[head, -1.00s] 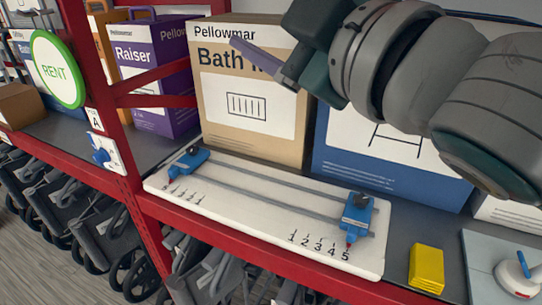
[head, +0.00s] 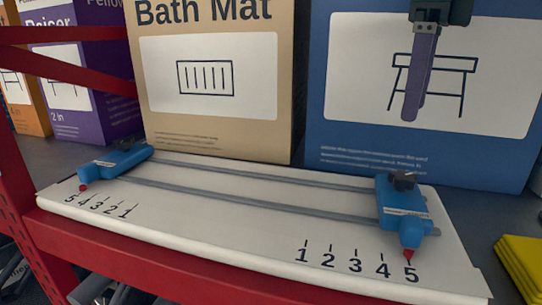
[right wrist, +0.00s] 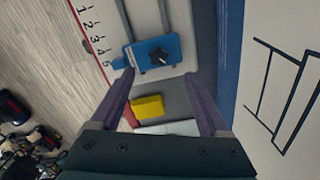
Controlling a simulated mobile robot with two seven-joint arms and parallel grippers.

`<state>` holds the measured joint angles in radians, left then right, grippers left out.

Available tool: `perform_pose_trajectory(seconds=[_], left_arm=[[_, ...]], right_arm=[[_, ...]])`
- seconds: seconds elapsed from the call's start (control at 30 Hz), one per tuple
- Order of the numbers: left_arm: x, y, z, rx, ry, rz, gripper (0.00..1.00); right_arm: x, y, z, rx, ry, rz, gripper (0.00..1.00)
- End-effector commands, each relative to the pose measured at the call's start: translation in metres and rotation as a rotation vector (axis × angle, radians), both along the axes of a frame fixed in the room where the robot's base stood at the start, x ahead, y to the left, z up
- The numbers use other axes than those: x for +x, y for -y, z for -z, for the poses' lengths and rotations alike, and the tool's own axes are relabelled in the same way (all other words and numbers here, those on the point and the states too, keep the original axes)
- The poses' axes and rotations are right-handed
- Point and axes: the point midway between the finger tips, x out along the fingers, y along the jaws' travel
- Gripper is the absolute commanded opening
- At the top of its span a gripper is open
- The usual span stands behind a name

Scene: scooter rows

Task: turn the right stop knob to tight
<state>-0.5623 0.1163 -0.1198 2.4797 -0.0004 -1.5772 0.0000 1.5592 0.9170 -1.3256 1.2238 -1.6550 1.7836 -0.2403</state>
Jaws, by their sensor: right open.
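The right stop (head: 404,210) is a blue block on the two rails of the white board (head: 240,232). Its red pointer is at 5 on the right scale. Its black knob (head: 402,181) sits on top; the knob also shows in the right wrist view (right wrist: 159,59). The left stop (head: 117,162) has its own dark knob and its red pointer at 5 on the left scale. My right gripper (head: 412,112) is above and behind the right stop, apart from it. In the right wrist view its purple fingers (right wrist: 160,88) are spread and empty. My left gripper is not in view.
Bath mat box (head: 215,85) and blue box (head: 420,140) stand close behind the board. A yellow block (head: 522,262) lies right of the board. A red shelf post (head: 18,190) and rail are at left. Above the board is free room.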

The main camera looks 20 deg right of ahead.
Motion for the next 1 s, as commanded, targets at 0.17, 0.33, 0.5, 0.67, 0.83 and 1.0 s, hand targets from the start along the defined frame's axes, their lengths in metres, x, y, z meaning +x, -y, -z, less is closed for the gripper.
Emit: perform_pose_trajectory(seconds=[0.17,0.33,0.5,0.67,0.83,1.0], left_arm=[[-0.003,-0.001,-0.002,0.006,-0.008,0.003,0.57],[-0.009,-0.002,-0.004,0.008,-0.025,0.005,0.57],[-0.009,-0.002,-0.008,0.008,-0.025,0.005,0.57],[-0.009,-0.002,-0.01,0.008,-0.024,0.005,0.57],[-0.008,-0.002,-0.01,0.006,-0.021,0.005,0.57],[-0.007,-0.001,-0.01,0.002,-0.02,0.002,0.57]], right_arm=[[-0.002,0.004,0.016,-0.012,-0.012,0.005,0.79],[-0.003,0.003,0.049,-0.009,-0.012,0.003,0.79],[-0.002,0.002,0.078,-0.006,-0.009,0.003,0.79],[-0.001,0.002,0.094,-0.007,-0.008,0.003,0.79],[-0.001,0.002,0.098,-0.006,-0.006,0.003,0.79],[-0.001,0.002,0.097,-0.005,-0.005,0.002,0.76]])
